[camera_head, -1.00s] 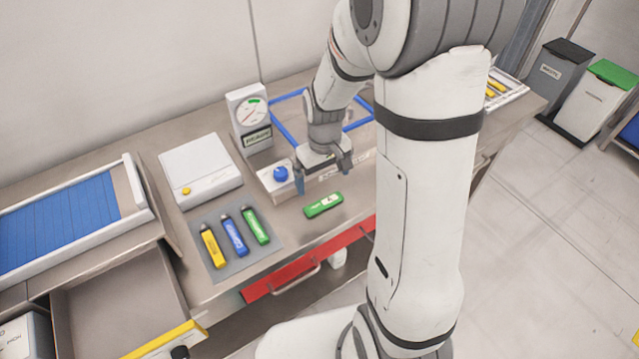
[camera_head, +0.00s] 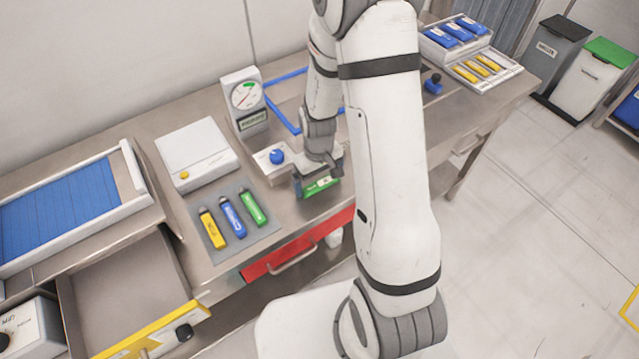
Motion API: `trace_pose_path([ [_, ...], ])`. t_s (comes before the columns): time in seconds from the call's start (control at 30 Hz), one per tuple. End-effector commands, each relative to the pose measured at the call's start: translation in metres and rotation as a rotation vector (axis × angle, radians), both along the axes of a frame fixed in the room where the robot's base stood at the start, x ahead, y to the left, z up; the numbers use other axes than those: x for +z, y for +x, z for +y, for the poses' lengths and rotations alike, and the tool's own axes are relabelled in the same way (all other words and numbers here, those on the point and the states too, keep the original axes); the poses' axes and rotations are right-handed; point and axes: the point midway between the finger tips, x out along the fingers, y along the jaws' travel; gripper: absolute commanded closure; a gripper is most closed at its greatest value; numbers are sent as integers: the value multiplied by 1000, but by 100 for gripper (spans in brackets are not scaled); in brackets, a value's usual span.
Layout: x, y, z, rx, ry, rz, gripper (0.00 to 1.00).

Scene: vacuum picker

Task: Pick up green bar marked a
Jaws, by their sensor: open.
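A green bar (camera_head: 321,188) with a pale label lies on the bench, near its front edge. My gripper (camera_head: 318,182) is low over this bar with its jaws open, one finger near each end of it. I cannot tell whether the fingers touch it. Another green bar (camera_head: 253,207) lies on a grey mat (camera_head: 267,229), beside a blue bar (camera_head: 232,218) and a yellow bar (camera_head: 212,229). The letters on the bars are too small to read.
A blue-knobbed box (camera_head: 277,157) and a gauge (camera_head: 245,97) stand close behind-left of my gripper. A white box (camera_head: 195,153) is farther left. An open drawer (camera_head: 125,290) juts out front left. A rack of blue and yellow bars (camera_head: 514,70) stands at the right end.

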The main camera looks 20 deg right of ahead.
Motion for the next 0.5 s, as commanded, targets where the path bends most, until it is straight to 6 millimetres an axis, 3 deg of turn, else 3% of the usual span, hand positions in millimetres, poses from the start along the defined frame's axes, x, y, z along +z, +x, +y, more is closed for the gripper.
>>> trace_pose_path([
  [0.1, 0, 0, 0, 0, 0, 0, 2],
  [0.5, 0, 0, -1, -1, 0, -1, 34],
])
